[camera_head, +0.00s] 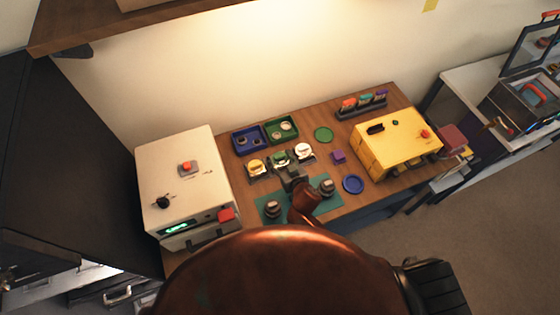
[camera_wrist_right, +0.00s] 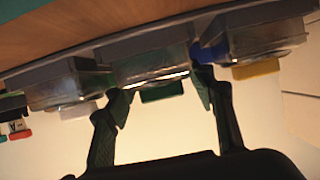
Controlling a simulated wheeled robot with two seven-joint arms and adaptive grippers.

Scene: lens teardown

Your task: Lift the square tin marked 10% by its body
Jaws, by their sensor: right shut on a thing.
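Three square tins stand in a row in the middle of the bench: one with a yellow top (camera_head: 256,165), one with a green top (camera_head: 280,157), one with a white top (camera_head: 303,150). My right gripper (camera_head: 289,172) is at the green-topped one. In the right wrist view, which is upside down, the fingers of this gripper (camera_wrist_right: 158,84) are shut on the sides of the middle, green-topped tin (camera_wrist_right: 150,68). The yellow-topped (camera_wrist_right: 255,45) and white-topped (camera_wrist_right: 70,88) tins flank it. I cannot read a 10% mark. My left gripper is not in view.
Blue (camera_head: 247,140) and green (camera_head: 281,130) trays lie behind the tins. A white machine (camera_head: 183,185) stands left and a yellow box (camera_head: 398,142) right. Dark round pieces (camera_head: 272,209) sit on the green mat (camera_head: 325,206) in front. A blue dish (camera_head: 353,184) lies to the right.

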